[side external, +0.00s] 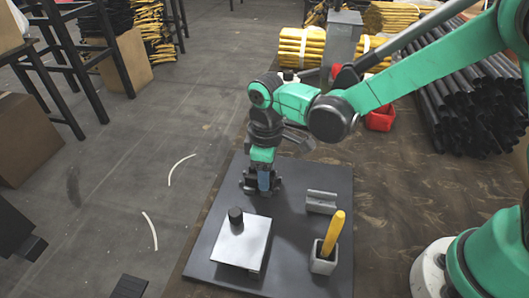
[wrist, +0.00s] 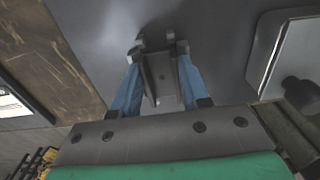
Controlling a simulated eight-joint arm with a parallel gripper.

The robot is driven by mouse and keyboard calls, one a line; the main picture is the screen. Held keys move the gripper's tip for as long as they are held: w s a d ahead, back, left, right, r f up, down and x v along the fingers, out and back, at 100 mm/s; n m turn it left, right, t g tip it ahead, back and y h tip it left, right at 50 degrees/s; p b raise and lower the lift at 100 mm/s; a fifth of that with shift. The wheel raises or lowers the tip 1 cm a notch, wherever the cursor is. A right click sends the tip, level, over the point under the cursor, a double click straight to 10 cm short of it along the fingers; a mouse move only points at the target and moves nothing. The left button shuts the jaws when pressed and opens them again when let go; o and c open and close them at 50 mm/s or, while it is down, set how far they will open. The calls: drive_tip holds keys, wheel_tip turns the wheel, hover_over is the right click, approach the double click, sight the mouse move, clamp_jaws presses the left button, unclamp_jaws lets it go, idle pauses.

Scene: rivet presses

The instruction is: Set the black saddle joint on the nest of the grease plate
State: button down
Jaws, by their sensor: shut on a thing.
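My gripper (side external: 263,190) points down over the dark board, behind the pale plate. In the wrist view my gripper (wrist: 159,62) has its blue fingers closed on a dark grey, channel-shaped piece, which I take as the black saddle joint (wrist: 162,75). In the side view the fingers mostly hide this piece. The pale square plate (side external: 240,246), likely the grease plate, lies at the front with a black round knob (side external: 235,214) near its back edge. The plate also shows at the right of the wrist view (wrist: 292,45). I cannot make out its nest.
A grey grooved block (side external: 321,203) lies on the dark board (side external: 205,263), right of my gripper. A grey cup (side external: 322,261) with a yellow handle (side external: 334,234) stands in front of that block. Black tubes (side external: 470,105) and a red bin (side external: 380,118) are farther back.

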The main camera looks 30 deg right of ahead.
drive_tip(key=shift+f, duration=0.8)
drive_tip(key=shift+c, duration=2.2)
unclamp_jaws()
wheel_tip(320, 180, up, 13)
drive_tip(key=s+d+m+t, duration=0.3)
drive_tip(key=d+m, duration=0.1)
drive_tip(key=d, duration=0.2)
drive_tip(key=s+d+m+t, duration=0.3)
drive_tip(key=d+m+t, duration=0.1)
drive_tip(key=d, duration=0.3)
drive_tip(key=shift+s+d+m, duration=0.2)
drive_tip(key=shift+s+m, duration=0.2)
drive_tip(key=shift+m, duration=0.1)
